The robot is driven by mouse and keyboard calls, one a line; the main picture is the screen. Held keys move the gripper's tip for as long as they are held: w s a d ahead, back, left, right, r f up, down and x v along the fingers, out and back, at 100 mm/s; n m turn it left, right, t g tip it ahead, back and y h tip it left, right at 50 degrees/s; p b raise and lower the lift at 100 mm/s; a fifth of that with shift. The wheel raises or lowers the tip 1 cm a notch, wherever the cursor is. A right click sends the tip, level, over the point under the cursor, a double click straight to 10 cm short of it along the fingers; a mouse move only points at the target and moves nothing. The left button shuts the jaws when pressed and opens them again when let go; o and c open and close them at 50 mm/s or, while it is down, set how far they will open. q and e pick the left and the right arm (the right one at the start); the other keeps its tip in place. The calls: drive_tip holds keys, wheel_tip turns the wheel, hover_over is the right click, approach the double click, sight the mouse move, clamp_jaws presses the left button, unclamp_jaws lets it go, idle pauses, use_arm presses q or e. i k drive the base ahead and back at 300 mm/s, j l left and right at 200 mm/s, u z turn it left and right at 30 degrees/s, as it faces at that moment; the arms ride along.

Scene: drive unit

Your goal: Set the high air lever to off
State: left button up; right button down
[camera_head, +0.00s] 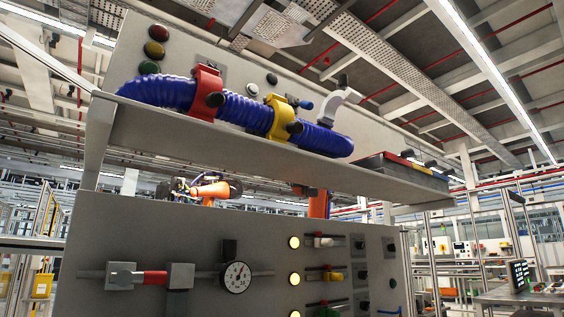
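The grey drive unit panel (130,230) fills the lower middle of the head view. A red lever (155,278) lies horizontal on a pipe at its left, beside a round pressure gauge (237,277). To the right are three lit yellow lamps, with a top slider-like lever (324,241), a yellow-handled lever (331,276) and a green-handled one (328,312) cut off by the bottom edge. No readable label shows which is the high air lever. Neither of my grippers is in view.
A grey shelf (300,170) overhangs the panel. It bears a blue corrugated hose (160,93) with a red clamp (207,90) and a yellow clamp (279,118). Orange machinery (210,190) shows in the gap below. A side table (530,295) stands at the far right.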

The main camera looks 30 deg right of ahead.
sight(305, 105)
drive_tip(key=l+u, duration=0.15)
drive_tip(key=l, duration=0.4)
drive_tip(key=l+u, duration=0.1)
drive_tip(key=l, duration=0.45)
drive_tip(key=k+l+u, duration=0.15)
drive_tip(key=l, duration=0.4)
drive_tip(key=k+l+u, duration=0.1)
drive_tip(key=l, duration=0.45)
